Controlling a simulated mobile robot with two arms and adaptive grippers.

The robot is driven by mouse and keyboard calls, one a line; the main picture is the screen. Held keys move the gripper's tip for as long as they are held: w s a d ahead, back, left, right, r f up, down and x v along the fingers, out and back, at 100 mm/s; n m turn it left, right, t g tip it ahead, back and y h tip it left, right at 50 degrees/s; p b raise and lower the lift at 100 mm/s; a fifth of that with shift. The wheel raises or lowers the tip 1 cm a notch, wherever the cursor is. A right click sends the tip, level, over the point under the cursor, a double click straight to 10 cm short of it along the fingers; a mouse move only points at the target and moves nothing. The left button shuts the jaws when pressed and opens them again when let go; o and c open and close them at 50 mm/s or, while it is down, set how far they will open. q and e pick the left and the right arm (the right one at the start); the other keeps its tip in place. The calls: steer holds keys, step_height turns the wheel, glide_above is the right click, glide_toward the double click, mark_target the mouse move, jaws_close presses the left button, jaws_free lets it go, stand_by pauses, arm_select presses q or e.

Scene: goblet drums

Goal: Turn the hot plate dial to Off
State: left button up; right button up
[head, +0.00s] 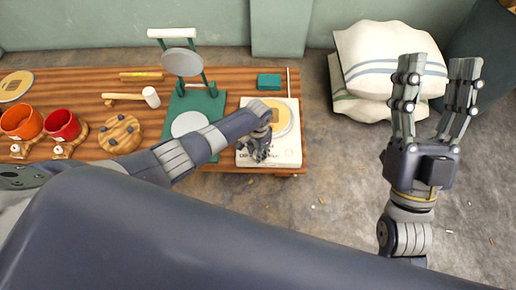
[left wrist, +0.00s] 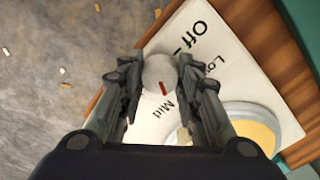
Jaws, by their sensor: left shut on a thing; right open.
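The white hot plate (head: 286,157) stands at the right end of the wooden table in the head view, with a round yellowish disc on its top. In the left wrist view its panel (left wrist: 205,40) shows the labels Off, Low and Mid. The pale round dial (left wrist: 160,70) has a red mark on the side nearer Mid. My left gripper (head: 259,152) is over the front of the hot plate; in the left wrist view its fingers (left wrist: 156,85) are shut on the dial, one on each side. My right gripper (head: 437,75) is open and empty, over the floor at the right.
A green stand (head: 213,104) is left of the hot plate, with a green block (head: 269,81) behind. A mallet (head: 151,97), round wooden piece (head: 120,134) and red and orange cups (head: 62,125) lie farther left. White cushions (head: 385,50) sit on the floor at right.

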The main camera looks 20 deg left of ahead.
arm_select(q)
steer(key=n+p, duration=0.2)
steer(key=n, duration=0.1)
steer(key=shift+d+r+n, duration=0.1)
steer(key=shift+d+n, duration=0.05)
steer(key=shift+n, duration=0.25)
steer(key=n+p, duration=0.1)
steer(key=n, duration=0.5)
steer(key=shift+p, duration=0.4)
steer(key=n, duration=0.6)
steer(key=shift+n+p, duration=0.3)
steer(key=shift+p, duration=0.05)
steer(key=n, duration=0.2)
steer(key=shift+n, duration=2.7)
arm_select(e)
steer(key=w+d+f+g+h, duration=0.1)
steer(key=f+g+h, duration=0.1)
steer(key=f+g, duration=0.4)
steer(key=w+d+f+g+h, duration=0.1)
steer(key=f+g, duration=0.6)
steer(key=f, duration=0.8)
steer(key=shift+w+f+h, duration=0.2)
steer(key=shift+w+h, duration=0.35)
steer(key=shift+h, duration=0.25)
arm_select(q)
steer(key=shift+w, duration=0.1)
arm_select(e)
steer(key=shift+m, duration=0.3)
arm_select(q)
steer(key=o, duration=1.1)
